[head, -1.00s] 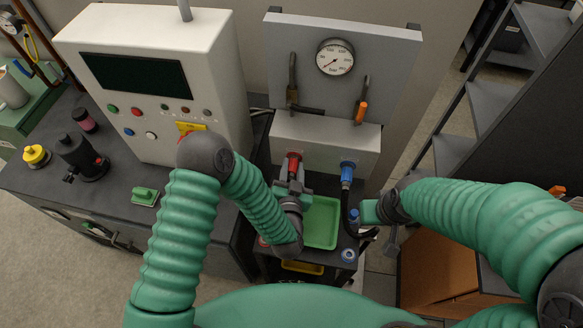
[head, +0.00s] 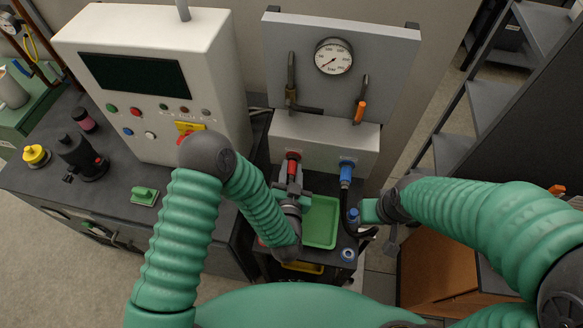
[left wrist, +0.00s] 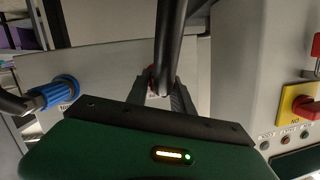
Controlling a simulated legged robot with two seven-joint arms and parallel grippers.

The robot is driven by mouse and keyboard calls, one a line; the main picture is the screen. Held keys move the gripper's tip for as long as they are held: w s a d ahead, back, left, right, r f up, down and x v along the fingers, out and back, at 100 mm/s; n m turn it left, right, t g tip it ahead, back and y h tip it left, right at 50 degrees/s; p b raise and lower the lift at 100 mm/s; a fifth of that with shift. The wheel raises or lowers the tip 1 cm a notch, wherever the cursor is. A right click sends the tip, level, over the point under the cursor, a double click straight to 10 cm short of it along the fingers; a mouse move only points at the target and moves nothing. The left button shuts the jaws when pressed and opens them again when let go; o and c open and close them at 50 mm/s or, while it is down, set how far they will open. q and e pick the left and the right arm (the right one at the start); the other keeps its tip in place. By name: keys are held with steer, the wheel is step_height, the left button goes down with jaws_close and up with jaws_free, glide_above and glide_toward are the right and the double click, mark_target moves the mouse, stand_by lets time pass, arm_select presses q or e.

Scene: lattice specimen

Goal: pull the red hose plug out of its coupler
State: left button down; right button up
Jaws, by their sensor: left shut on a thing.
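The red hose plug (head: 293,166) is at the lower left of the pale coupler box (head: 325,148), and I see no clear gap between them. My left gripper (head: 292,180) is shut on the plug from the front. In the left wrist view only a bit of red (left wrist: 151,78) shows between the fingers (left wrist: 160,92), behind a dark bar-like hose. The joint between plug and coupler is mostly hidden. My right gripper (head: 366,210) is beside the blue plug's hose; its fingers cannot be made out.
A blue plug (head: 347,172) with a black hose sits right of the red one; it also shows in the left wrist view (left wrist: 62,89). A green tray (head: 321,222) lies below. A control cabinet (head: 150,90) stands left. A gauge panel (head: 395,60) rises behind.

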mark_target(289, 176)
arm_select(q)
steer(key=shift+s, duration=0.3)
steer(key=shift+s+a, duration=0.25)
steer(key=shift+s, duration=0.8)
steer(key=shift+s+a, duration=0.2)
steer(key=shift+s, duration=0.85)
